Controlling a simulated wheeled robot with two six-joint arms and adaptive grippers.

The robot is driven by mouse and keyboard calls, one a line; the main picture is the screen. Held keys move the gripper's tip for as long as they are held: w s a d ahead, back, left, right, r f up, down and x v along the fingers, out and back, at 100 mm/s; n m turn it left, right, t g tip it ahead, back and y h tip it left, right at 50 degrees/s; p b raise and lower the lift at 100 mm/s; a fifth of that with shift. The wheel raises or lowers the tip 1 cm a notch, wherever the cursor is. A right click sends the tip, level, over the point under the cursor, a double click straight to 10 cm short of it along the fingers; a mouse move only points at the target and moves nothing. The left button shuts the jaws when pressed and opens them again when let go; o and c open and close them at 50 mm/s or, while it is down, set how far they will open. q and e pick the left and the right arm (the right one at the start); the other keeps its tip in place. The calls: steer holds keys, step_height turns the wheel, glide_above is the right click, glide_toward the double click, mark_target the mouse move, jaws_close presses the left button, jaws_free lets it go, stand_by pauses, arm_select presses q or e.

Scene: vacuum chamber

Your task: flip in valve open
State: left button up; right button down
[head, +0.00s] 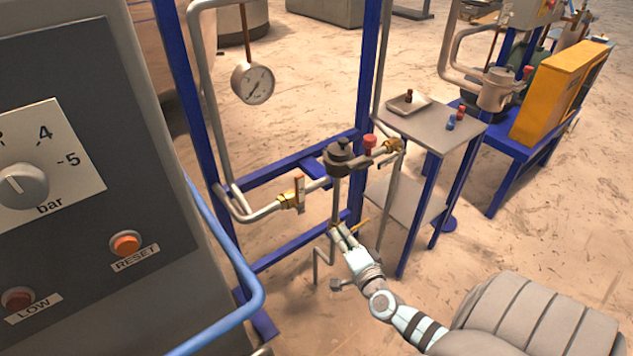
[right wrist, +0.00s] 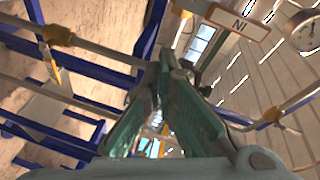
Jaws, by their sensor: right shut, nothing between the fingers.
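On the pipe left of the dark round chamber (head: 341,160) sits a brass valve (head: 288,201) with an upright orange-red piece (head: 299,189) beside it. In the right wrist view a white label with an orange border (right wrist: 240,25) reads IN upside down. I cannot tell for sure whether it belongs to this valve. My right gripper (head: 338,232) is shut and empty, below the chamber and right of and below the brass valve, apart from it. Its teal fingers (right wrist: 165,75) come together in the wrist view. A thin yellow lever (head: 361,228) shows just beside the fingertips. My left gripper is out of view.
A blue frame (head: 295,160) carries the pipes and a gauge (head: 253,84). A small grey table (head: 425,120) with a tray stands right. A control panel (head: 60,150) and blue rail (head: 235,265) fill the left. Another brass fitting (head: 394,146) sits right of the chamber.

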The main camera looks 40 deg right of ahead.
mark_target(300, 195)
step_height(300, 195, up, 8)
steer(key=w+d+m+t+h, duration=0.1)
steer(key=m, duration=0.3)
steer(key=shift+h, duration=0.3)
steer(key=shift+w, duration=0.1)
steer(key=b+x, duration=0.2)
steer(key=x, duration=0.8)
steer(key=a+p, duration=0.1)
steer(key=a, duration=0.3)
steer(key=shift+w+f, duration=0.1)
steer(key=shift+a, duration=0.1)
steer(key=shift+a, duration=0.15)
